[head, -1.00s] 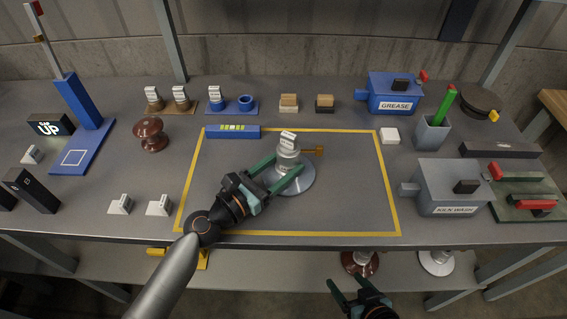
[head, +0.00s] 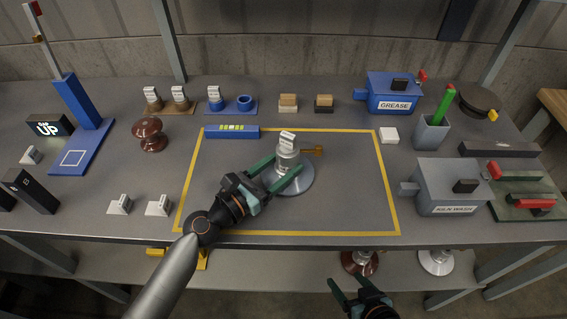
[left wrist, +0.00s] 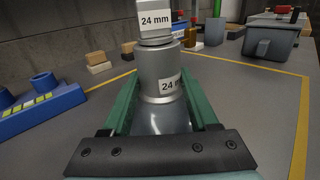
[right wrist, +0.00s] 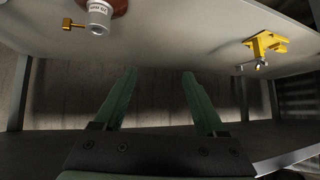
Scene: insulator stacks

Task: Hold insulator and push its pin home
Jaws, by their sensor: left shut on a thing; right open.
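A grey insulator (head: 294,180) with a wide disc base and a metal cap stands inside the yellow-outlined area. A brass pin (head: 313,150) sticks out to the right from its upper part. My left gripper (head: 282,175) is shut on the insulator, its green fingers on either side of the cap. In the left wrist view the metal cap (left wrist: 158,75) reads "24 mm" and stands upright between the fingers. My right gripper (head: 352,287) is open and empty, low in front of the table edge; in the right wrist view nothing is between its fingers (right wrist: 158,75).
A kiln wash box (head: 440,190) and a green-handled cup (head: 431,134) stand to the right. A blue grease box (head: 393,92) is at the back. A brown insulator (head: 150,135) stands at left. More insulators (head: 437,262) are on the lower shelf.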

